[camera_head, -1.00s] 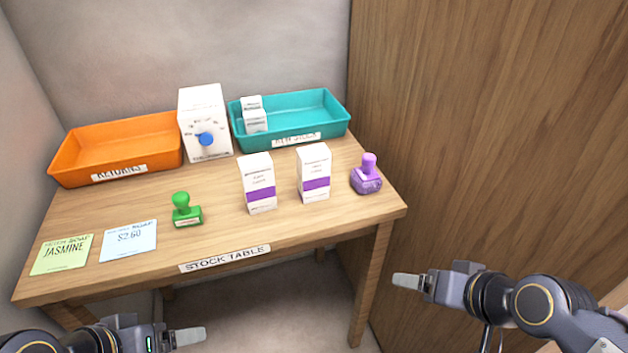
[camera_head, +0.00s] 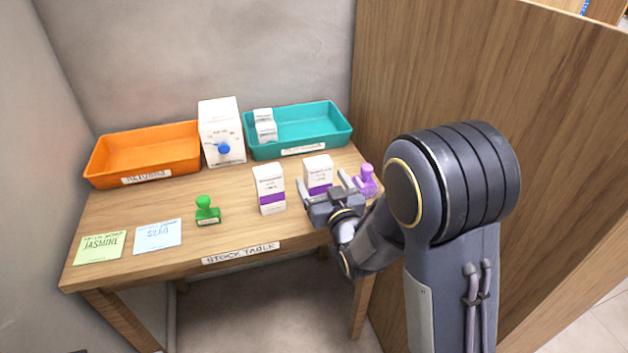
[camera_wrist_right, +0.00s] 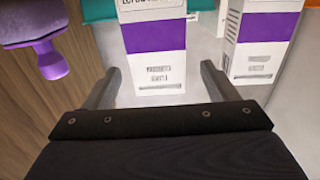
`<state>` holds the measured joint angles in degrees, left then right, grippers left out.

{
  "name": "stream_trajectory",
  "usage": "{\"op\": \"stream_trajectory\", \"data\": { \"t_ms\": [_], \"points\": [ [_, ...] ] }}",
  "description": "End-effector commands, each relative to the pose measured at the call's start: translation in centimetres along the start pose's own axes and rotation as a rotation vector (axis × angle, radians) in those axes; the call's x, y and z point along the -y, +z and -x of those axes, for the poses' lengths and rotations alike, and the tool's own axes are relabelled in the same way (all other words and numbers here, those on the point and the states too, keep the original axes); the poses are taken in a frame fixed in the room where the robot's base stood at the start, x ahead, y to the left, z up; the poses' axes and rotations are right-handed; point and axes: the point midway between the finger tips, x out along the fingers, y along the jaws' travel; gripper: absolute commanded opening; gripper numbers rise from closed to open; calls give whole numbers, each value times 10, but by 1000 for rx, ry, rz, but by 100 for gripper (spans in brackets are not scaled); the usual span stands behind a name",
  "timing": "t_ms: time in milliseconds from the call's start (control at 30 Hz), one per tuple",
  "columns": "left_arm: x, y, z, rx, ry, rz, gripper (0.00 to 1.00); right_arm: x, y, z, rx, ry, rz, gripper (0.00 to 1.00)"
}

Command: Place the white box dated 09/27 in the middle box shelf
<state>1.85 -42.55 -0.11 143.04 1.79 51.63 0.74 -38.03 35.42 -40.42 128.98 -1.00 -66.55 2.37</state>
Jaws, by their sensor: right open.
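Two white boxes with purple bands stand upright on the stock table, a left one (camera_head: 270,189) and a right one (camera_head: 318,171). Their dates are too small to read. My right gripper (camera_head: 322,178) is open at the right box, with a finger toward each side of it. In the right wrist view the gripper (camera_wrist_right: 162,70) is open and empty, with that box (camera_wrist_right: 155,70) between and just beyond the fingers; contact cannot be told. The other box (camera_wrist_right: 258,45) is to the right there. My left gripper and the middle box shelf are not in view.
A purple stamp (camera_head: 365,182) stands close right of the gripper. A green stamp (camera_head: 207,212) and two notes lie left. Orange (camera_head: 188,165) and teal (camera_head: 340,130) trays and a white dial box (camera_head: 220,120) line the back. A wooden panel (camera_head: 440,70) rises at right.

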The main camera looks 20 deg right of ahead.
Motion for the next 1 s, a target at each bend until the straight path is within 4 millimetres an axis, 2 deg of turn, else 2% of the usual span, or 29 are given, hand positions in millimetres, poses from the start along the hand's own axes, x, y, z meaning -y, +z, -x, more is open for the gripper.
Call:
{"op": "stream_trajectory", "data": {
  "t_ms": [267,400,700,1000],
  "points": [
    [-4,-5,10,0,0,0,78,-1,-9,-38,2,-1,3,80],
    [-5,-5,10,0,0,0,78,-2,-7,-54,3,0,1,80],
    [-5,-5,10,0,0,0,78,-2,-6,-59,4,1,-2,80],
    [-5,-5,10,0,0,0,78,-2,-7,-59,4,1,-2,41]
  ]
}}
